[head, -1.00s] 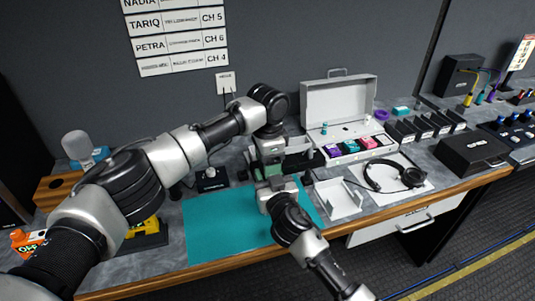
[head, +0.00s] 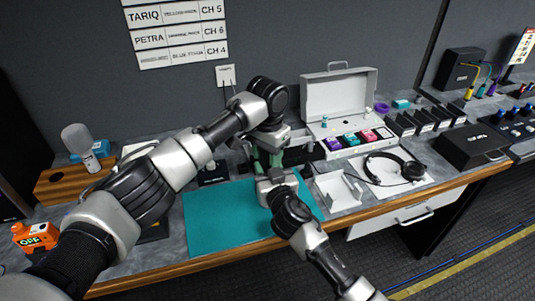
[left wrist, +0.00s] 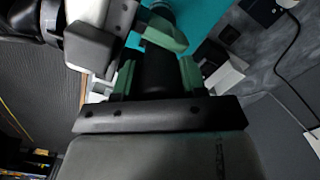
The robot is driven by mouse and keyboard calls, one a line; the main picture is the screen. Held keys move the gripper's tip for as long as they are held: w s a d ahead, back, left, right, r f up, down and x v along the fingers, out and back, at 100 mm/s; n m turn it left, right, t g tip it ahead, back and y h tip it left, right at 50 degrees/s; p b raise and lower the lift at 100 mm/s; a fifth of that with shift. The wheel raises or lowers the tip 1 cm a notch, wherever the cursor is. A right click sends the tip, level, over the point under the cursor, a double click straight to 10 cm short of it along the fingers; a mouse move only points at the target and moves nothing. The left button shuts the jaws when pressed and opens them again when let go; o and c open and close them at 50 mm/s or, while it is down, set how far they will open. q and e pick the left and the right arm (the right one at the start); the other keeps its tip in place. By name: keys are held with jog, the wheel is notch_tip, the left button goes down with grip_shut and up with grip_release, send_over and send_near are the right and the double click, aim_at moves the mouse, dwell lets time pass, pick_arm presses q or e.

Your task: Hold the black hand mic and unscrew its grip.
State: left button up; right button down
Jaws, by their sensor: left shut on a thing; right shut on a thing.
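The black hand mic (left wrist: 158,76) shows in the left wrist view as a dark cylinder between the green fingers of my left gripper (left wrist: 158,80), which is shut on it. My right gripper (left wrist: 160,36) reaches in from the upper left there, its green fingers at the mic's far part; it is shut on that part. In the head view my left gripper (head: 268,157) is just above and behind my right gripper (head: 271,184), both over the teal mat (head: 215,220). The mic is mostly hidden there, and its grip's thread cannot be seen.
An orange device (head: 35,236) is at the front left. Right of the mat are a white tray (head: 337,193), headphones (head: 398,167) and an open case (head: 340,100). The mat's left part is clear.

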pick_arm(q)
jog(key=shift+n, duration=0.3)
jog(key=shift+r, duration=0.2)
dwell(0.3)
jog(key=shift+r, duration=0.95)
jog(key=shift+r, duration=2)
pick_arm(e)
grip_release()
